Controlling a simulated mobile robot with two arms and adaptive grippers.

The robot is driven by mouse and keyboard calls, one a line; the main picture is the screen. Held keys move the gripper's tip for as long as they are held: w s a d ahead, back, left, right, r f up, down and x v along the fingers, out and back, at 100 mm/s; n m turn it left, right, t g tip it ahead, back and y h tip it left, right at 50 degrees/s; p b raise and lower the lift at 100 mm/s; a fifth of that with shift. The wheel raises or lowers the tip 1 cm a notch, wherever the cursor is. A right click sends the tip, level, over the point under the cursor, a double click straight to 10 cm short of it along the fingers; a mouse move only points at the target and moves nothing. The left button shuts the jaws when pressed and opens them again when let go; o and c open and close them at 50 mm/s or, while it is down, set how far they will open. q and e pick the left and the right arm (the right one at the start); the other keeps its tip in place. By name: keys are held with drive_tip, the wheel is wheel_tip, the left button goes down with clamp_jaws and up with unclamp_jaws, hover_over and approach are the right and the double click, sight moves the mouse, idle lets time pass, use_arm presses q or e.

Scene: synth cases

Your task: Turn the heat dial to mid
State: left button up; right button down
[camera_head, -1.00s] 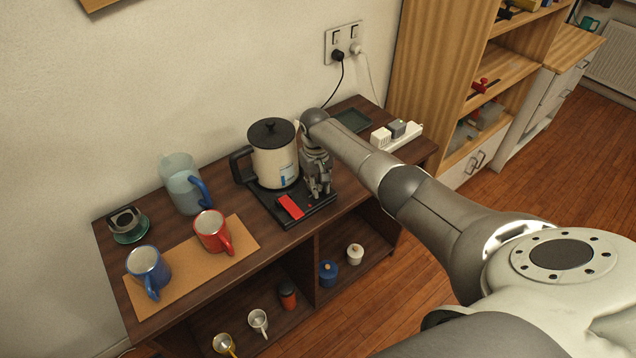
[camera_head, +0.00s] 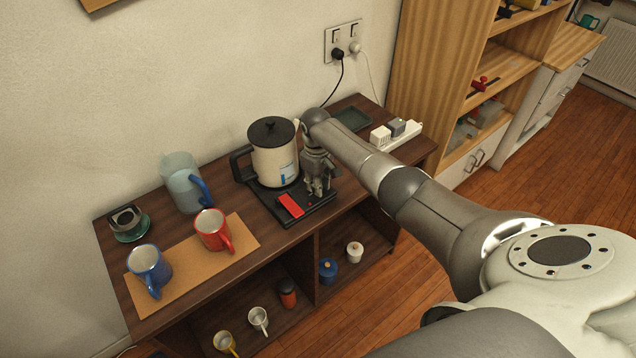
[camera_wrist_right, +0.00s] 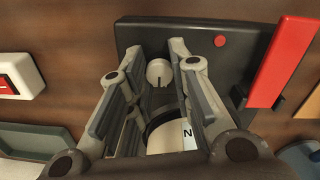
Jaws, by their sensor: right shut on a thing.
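The heat dial (camera_wrist_right: 159,72) is a small pale round knob on the dark base plate (camera_wrist_right: 205,58). It has a dark mark on it that points down in the right wrist view, toward the kettle. My right gripper (camera_head: 318,190) reaches down over the front right part of the base plate (camera_head: 284,217). Its fingers are closed on the dial, one on each side. The dial is hidden behind the gripper in the head view. A cream kettle (camera_head: 274,162) with a black lid and handle stands on the plate. My left gripper is not in view.
A red lever (camera_head: 291,206) sits on the plate near the gripper, with a small red spot (camera_wrist_right: 220,41) beside it. Left are a glass jug (camera_head: 181,186), a red mug (camera_head: 211,230) and a blue mug (camera_head: 147,266). A power strip (camera_head: 404,138) lies at the right.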

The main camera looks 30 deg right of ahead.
drive_tip(key=c, duration=1.3)
unclamp_jaws()
drive_tip(key=shift+o, duration=0.2)
wheel_tip(320, 180, up, 12)
drive_tip(key=shift+s+a, duration=0.15)
drive_tip(key=shift+a, duration=0.05)
